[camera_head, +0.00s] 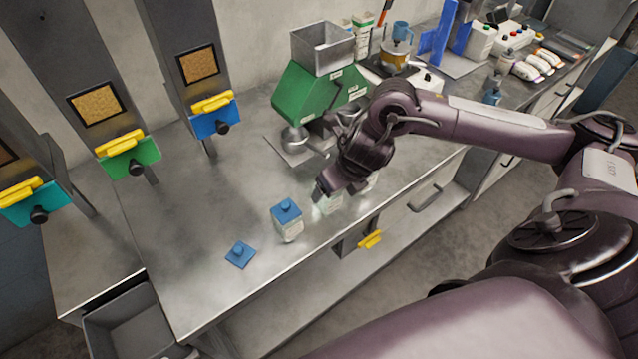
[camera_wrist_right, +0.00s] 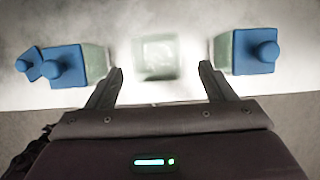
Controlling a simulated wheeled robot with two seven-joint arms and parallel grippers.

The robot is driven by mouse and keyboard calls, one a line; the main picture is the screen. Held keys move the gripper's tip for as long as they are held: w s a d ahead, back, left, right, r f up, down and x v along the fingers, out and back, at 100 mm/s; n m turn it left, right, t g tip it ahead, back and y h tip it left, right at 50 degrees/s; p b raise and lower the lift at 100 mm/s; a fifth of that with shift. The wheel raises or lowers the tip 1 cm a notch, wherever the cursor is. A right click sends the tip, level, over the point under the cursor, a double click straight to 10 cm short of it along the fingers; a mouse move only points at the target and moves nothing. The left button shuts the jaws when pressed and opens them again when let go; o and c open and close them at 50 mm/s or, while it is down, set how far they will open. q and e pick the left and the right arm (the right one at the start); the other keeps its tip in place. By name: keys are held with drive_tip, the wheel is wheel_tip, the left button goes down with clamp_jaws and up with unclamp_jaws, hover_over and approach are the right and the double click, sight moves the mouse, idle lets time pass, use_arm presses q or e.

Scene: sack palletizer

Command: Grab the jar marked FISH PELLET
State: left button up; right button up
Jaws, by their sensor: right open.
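My right gripper (camera_head: 328,194) hangs over the counter, open; its two fingers also show in the right wrist view (camera_wrist_right: 161,70). A pale, lidless jar (camera_head: 330,205) stands beneath it, partly hidden by the gripper. In the right wrist view this jar (camera_wrist_right: 157,55) lies ahead between the fingertips, and no contact shows. A jar with a blue square lid (camera_head: 288,222) stands to its left, also in the wrist view (camera_wrist_right: 65,66). Another blue-lidded jar (camera_wrist_right: 255,51) stands to the right, mostly hidden in the head view. I cannot read FISH PELLET on any jar. My left gripper is not in view.
A loose blue lid (camera_head: 240,254) lies near the counter's front edge. A green machine with a metal hopper (camera_head: 322,48) stands behind the jars. Dispensers with yellow handles (camera_head: 127,143) line the left wall.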

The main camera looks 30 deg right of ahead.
drive_tip(key=shift+x, duration=1.2)
drive_tip(key=shift+w+a+f+p, duration=0.1)
drive_tip(key=shift+f+p, duration=0.25)
drive_tip(key=shift+p, duration=0.05)
drive_tip(key=p+x, duration=0.1)
drive_tip(key=x, duration=0.2)
drive_tip(key=shift+w+f, duration=0.25)
drive_tip(key=shift+f, duration=0.1)
drive_tip(key=shift+w+f, duration=0.15)
drive_tip(key=shift+f, duration=0.2)
drive_tip(key=c, duration=0.3)
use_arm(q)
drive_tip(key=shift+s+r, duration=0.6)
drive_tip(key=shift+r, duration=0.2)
use_arm(e)
drive_tip(key=c, duration=0.9)
drive_tip(key=shift+r, duration=0.15)
